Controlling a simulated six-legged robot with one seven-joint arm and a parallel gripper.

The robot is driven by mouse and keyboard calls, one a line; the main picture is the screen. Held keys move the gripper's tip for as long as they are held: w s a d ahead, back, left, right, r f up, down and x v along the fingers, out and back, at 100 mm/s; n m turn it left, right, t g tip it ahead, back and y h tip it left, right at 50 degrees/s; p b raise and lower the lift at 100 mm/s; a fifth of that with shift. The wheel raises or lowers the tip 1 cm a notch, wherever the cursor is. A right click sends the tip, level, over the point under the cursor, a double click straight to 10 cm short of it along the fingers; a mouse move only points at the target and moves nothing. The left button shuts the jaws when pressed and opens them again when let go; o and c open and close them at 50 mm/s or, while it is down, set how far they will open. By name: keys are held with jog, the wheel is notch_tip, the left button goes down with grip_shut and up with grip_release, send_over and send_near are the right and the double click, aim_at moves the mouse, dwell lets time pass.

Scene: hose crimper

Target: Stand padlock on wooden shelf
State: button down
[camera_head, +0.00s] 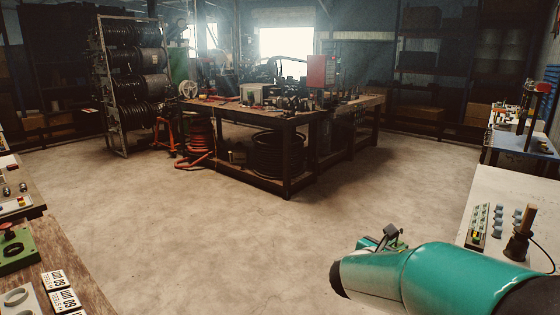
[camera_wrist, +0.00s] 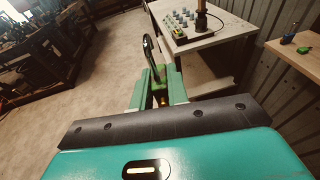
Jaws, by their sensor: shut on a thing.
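My gripper (camera_wrist: 159,80) is shut on the padlock (camera_wrist: 151,50), whose dark curved metal shackle rises above the green fingers in the wrist view. Most of its body is hidden between the fingers, with a green part showing at the top. It is held in the air over the floor. In the head view my gripper (camera_head: 380,243) is mostly hidden behind my teal arm. A wooden shelf (camera_wrist: 284,49) is on the right of the wrist view, against the corrugated wall, well apart from my gripper. A green item and a blue item lie on it.
A pale-topped table (camera_head: 493,187) on the right holds a control box (camera_head: 478,227), several grey-blue pieces and a wooden-handled tool (camera_head: 524,226). A workbench (camera_head: 285,120) stands in the middle, with a hose rack (camera_head: 133,85) behind left. The floor between is clear.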

jog(key=a+f+n+t+y, duration=0.5)
jog(key=a+f+n+y, duration=0.1)
jog(key=a+f, duration=0.8)
jog(key=shift+a+f+n+y, duration=0.25)
jog(key=shift+f+n+y, duration=0.05)
jog(key=shift+y, duration=0.4)
